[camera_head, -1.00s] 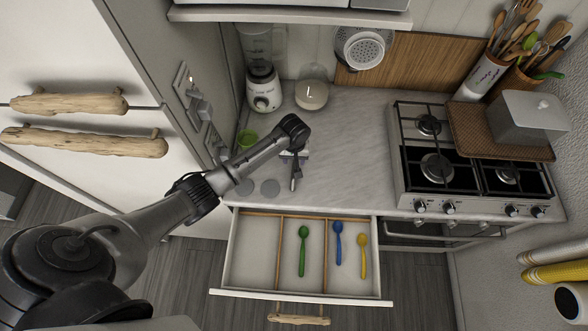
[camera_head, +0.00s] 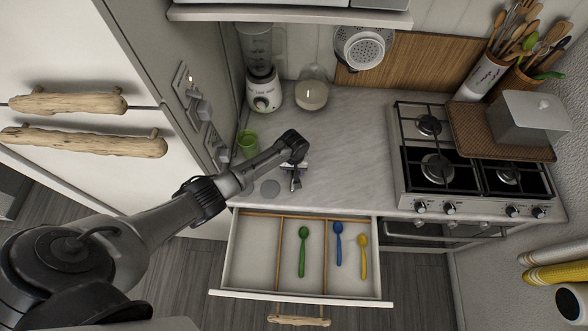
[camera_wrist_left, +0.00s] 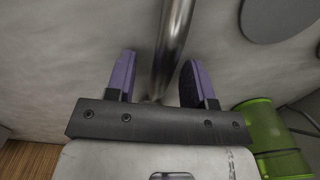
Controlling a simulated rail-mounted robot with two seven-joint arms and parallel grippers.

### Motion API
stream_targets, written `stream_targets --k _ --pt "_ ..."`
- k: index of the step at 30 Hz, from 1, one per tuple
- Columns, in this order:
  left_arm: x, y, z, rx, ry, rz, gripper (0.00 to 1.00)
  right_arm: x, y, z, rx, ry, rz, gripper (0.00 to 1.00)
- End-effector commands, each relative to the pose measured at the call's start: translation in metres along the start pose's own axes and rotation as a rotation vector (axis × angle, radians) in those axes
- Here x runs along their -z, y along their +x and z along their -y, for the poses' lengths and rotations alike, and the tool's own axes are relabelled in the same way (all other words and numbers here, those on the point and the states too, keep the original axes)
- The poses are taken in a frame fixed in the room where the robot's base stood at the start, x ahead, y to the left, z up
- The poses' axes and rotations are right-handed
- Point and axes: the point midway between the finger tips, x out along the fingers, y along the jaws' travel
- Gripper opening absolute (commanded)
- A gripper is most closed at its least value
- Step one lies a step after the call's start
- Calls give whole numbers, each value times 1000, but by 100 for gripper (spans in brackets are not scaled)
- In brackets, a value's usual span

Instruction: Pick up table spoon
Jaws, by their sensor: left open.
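The table spoon (camera_head: 295,184) is a grey metal utensil on the countertop, near its front edge above the open drawer. In the left wrist view its shiny round handle (camera_wrist_left: 173,45) runs between the purple fingers. My left gripper (camera_wrist_left: 158,78) is open around the handle, with a gap visible on each side. In the head view my left gripper (camera_head: 294,168) is over the spoon and hides part of it. The spoon's bowl is not clear in either view. My right gripper is not in view.
A green cup (camera_head: 248,143) stands left of the gripper; it also shows in the wrist view (camera_wrist_left: 270,137). A flat grey disc (camera_head: 270,188) lies beside the spoon. The open drawer (camera_head: 250,294) below holds green, blue and yellow spoons. The stove (camera_head: 407,183) is at right.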

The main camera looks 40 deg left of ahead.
Motion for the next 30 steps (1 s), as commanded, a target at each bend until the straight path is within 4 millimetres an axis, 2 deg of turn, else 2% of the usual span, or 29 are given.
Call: stream_targets --k 2,17,25,30 --pt "0 0 0 0 0 0 48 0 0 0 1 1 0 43" --pt "0 0 0 0 0 1 0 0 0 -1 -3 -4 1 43" --pt "0 -1 0 0 0 0 0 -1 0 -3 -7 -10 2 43" --pt "0 -8 0 0 0 0 0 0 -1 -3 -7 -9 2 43"
